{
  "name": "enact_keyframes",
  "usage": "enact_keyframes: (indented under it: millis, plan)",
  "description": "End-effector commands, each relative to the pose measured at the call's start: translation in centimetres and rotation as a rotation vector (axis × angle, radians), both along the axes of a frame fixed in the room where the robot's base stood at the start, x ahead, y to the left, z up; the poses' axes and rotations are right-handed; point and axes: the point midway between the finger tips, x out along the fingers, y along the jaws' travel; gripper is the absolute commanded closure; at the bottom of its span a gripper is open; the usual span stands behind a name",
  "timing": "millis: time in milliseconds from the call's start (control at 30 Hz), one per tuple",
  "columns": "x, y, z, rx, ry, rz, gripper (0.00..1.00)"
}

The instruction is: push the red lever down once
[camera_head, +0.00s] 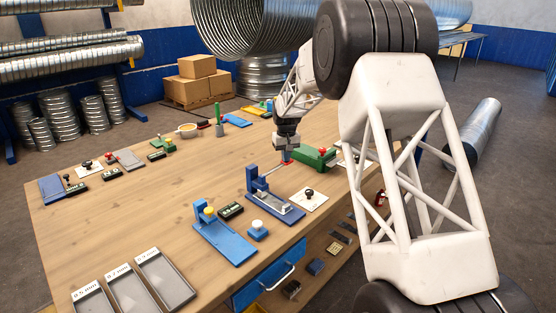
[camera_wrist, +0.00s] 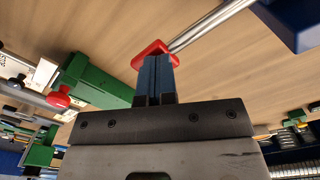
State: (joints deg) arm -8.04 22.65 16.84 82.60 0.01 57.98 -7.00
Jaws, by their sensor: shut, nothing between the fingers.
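The red lever tip (camera_wrist: 153,50) sits at the end of a metal rod (camera_wrist: 212,25) that runs to a blue device at the upper right of the wrist view. In the head view the lever's red tip (camera_head: 286,164) sticks out from the blue press (camera_head: 252,179). My gripper (camera_head: 286,160) points down over the red tip. In the wrist view its blue fingers (camera_wrist: 156,62) are closed together, overlapping the red tip. I cannot tell whether they touch it. Nothing is held between them.
A green block (camera_head: 316,157) with a red knob stands right of my gripper; it is at left in the wrist view (camera_wrist: 95,80). A white card with a black knob (camera_head: 309,198), another blue device (camera_head: 222,240) and a blue button box (camera_head: 257,231) are nearer.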

Motion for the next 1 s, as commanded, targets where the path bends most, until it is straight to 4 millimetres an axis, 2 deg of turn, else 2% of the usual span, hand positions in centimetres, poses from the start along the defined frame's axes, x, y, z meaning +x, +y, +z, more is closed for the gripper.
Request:
enact_keyframes:
  millis: [1000]
  plan:
    - [0.1,0.0,5.8,0.001,-0.002,0.000,1.00]
